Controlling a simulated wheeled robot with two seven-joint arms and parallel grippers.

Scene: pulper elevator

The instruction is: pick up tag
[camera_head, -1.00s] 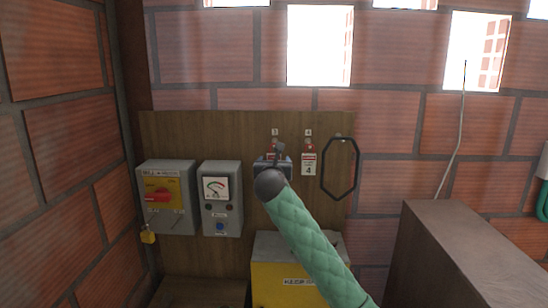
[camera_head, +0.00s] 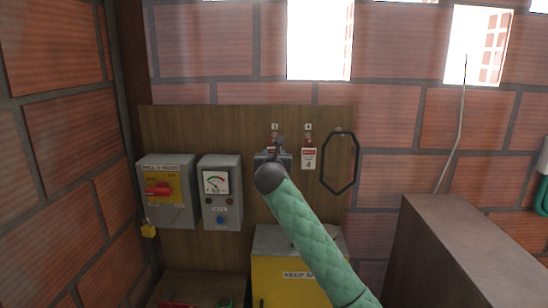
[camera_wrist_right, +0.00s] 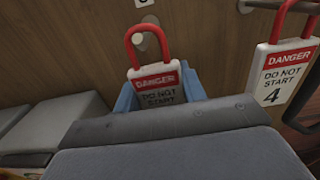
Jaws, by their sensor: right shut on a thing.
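Two red-and-white danger tags with red shackles hang on the wooden board. The tag under label 3 (camera_wrist_right: 158,86) is between the blue fingers of my right gripper (camera_head: 279,146), which are shut on it. Its shackle is still around a peg (camera_wrist_right: 147,38) in the right wrist view. In the head view the gripper mostly hides this tag. The tag marked 4 (camera_head: 309,159) hangs to the right, apart from the gripper; it also shows in the right wrist view (camera_wrist_right: 283,75). My left gripper is out of view.
A black ring (camera_head: 354,163) hangs right of tag 4. A grey box with a red switch (camera_head: 166,194) and a meter box (camera_head: 221,194) are at left. A yellow-fronted box (camera_head: 287,280) stands below my right arm. A brown block (camera_head: 470,250) stands at right.

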